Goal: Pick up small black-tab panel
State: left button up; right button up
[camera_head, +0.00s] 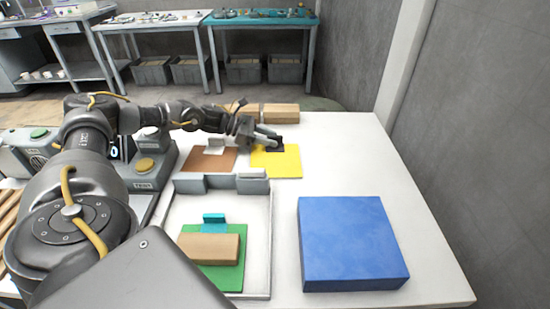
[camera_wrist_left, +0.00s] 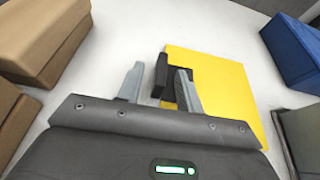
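The small black-tab panel is a flat yellow plate (camera_head: 278,164) with a black tab (camera_head: 275,145) at its far edge, lying on the white table. In the left wrist view the yellow plate (camera_wrist_left: 225,85) is right of centre, and the black tab (camera_wrist_left: 161,76) shows between my finger tips. My left gripper (camera_head: 262,137) reaches in low from the left at the tab. Its fingers (camera_wrist_left: 160,84) are apart, with a gap left of the tab; the right finger hides part of the tab. I cannot tell whether that finger touches it. My right gripper is out of view.
A brown panel with a grey tab (camera_head: 208,160) lies just left. Cardboard-coloured blocks (camera_head: 280,113) stand behind the gripper. Nearer are a white tray (camera_head: 262,245) with a green panel (camera_head: 228,276) and wooden block (camera_head: 208,247), and a big blue block (camera_head: 350,245). Table to the right is clear.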

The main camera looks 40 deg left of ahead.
pick_arm(q)
grip_shut()
jog(key=shift+r, duration=0.1)
